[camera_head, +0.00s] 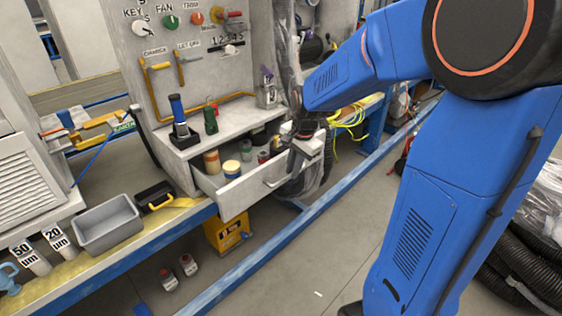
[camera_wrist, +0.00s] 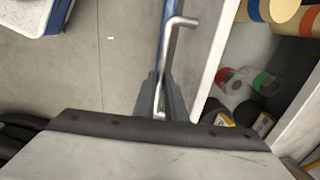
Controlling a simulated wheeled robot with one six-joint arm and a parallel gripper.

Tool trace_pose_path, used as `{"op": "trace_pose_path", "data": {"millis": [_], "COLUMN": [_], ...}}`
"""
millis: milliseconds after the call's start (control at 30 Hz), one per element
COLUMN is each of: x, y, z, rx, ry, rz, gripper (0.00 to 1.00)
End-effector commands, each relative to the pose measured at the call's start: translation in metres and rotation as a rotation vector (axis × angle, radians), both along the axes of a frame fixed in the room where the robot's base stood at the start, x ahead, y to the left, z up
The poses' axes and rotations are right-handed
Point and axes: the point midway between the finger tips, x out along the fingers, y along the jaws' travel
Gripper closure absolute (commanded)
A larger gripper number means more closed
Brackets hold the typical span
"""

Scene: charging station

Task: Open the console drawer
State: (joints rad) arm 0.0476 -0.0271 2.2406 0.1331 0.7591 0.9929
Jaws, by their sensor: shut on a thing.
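The console drawer (camera_head: 238,199) is pulled out from the grey console, and its inside shows. Its metal bar handle (camera_head: 272,183) is on the drawer front. My gripper (camera_head: 290,166) is at the right end of the handle. In the wrist view my gripper (camera_wrist: 160,108) is shut on the lower end of the handle (camera_wrist: 168,60). The drawer's white front edge (camera_wrist: 218,58) runs beside it.
The console panel (camera_head: 170,45) carries knobs, levers and a yellow pipe. A black and blue handset (camera_head: 180,115) stands on the console top. A grey bin (camera_head: 107,224) is on the bench at left. A yellow box (camera_head: 227,234) stands below the drawer. The floor in front is mostly clear.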

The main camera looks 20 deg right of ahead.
Motion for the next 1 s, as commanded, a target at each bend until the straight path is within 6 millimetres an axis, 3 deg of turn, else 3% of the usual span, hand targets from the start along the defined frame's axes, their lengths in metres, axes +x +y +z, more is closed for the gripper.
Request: {"op": "trace_pose_path", "data": {"millis": [100,333,867,900,967,1000], "x": [-0.021,-0.047,-0.055,-0.055,-0.055,-0.055], "y": [-0.011,-0.022,-0.027,-0.027,-0.027,-0.027], "z": [0.001,0.001,0.001,0.001,0.001,0.001], "rx": [0.0,0.0,0.0,0.0,0.0,0.0], "ry": [-0.002,-0.001,-0.002,-0.002,-0.002,-0.002], "rz": [-0.003,-0.002,0.0,0.0,0.0,0.0], "gripper": [1.0,1.0,1.0,0.87,0.73,0.71]}}
